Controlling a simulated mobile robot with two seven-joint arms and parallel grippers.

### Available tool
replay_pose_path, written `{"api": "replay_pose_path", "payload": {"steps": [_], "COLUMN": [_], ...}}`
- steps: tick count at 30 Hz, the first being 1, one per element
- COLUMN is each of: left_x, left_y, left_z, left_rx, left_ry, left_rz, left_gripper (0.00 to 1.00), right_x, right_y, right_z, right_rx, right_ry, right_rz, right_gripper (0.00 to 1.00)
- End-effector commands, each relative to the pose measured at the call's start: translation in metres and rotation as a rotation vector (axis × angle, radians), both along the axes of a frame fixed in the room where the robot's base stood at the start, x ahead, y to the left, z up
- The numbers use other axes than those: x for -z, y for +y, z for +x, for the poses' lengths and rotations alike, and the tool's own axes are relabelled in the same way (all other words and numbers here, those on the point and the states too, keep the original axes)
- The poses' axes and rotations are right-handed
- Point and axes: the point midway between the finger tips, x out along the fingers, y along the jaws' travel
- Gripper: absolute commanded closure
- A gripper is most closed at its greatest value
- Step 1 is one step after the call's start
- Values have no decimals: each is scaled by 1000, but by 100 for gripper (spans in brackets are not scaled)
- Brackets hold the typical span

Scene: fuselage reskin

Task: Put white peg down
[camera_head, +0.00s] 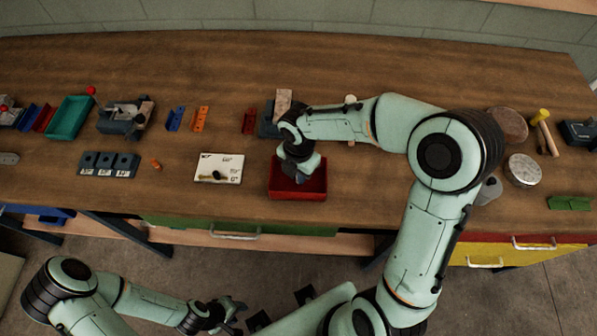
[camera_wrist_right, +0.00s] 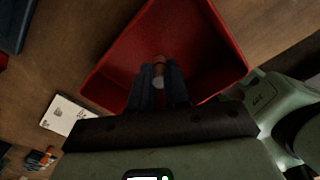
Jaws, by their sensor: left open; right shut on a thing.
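My right gripper (camera_head: 301,178) is over the red tray (camera_head: 296,195), its fingers pointing down into it. In the right wrist view its fingers (camera_wrist_right: 159,72) are shut on a small peg (camera_wrist_right: 158,82). The peg looks whitish at its near end and brownish at its far end, in shadow between the fingertips. The red tray (camera_wrist_right: 215,48) spreads around and beyond the fingers and looks otherwise empty. I cannot tell whether the peg touches the tray floor. My left gripper (camera_head: 236,312) is open and empty, low in front of the table.
A white board (camera_head: 228,162) with a dark peg-like part lies left of the tray. Dark labelled blocks (camera_head: 108,164) and an orange piece (camera_head: 156,164) lie further left. A dark block with a tan top (camera_head: 283,100) stands behind the tray. A round tin (camera_head: 522,170) is at right.

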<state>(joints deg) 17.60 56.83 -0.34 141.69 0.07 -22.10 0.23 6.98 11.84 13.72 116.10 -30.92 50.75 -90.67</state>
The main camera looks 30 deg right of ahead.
Motion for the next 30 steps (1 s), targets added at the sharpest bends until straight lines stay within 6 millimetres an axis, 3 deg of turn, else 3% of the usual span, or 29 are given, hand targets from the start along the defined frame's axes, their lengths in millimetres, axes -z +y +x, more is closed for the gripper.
{"api": "replay_pose_path", "payload": {"steps": [6,7,9,20,23,30], "left_x": [2,2,2,-2,-4,-14], "left_y": [0,0,0,0,0,0], "left_z": [-1,-1,-1,1,3,10], "left_rx": [0,0,0,1,0,0], "left_ry": [1,1,1,-1,-3,-11], "left_rz": [0,0,0,0,0,-1], "left_gripper": [57,57,57,57,57,57], "right_x": [3,3,2,-3,-16,-68], "right_y": [0,0,0,0,0,0], "right_z": [0,0,0,1,2,2], "right_rx": [0,0,0,0,1,1], "right_ry": [0,0,-1,-2,-5,-8], "right_rz": [0,0,0,0,0,0], "right_gripper": [100,78,59,59,59,59]}}
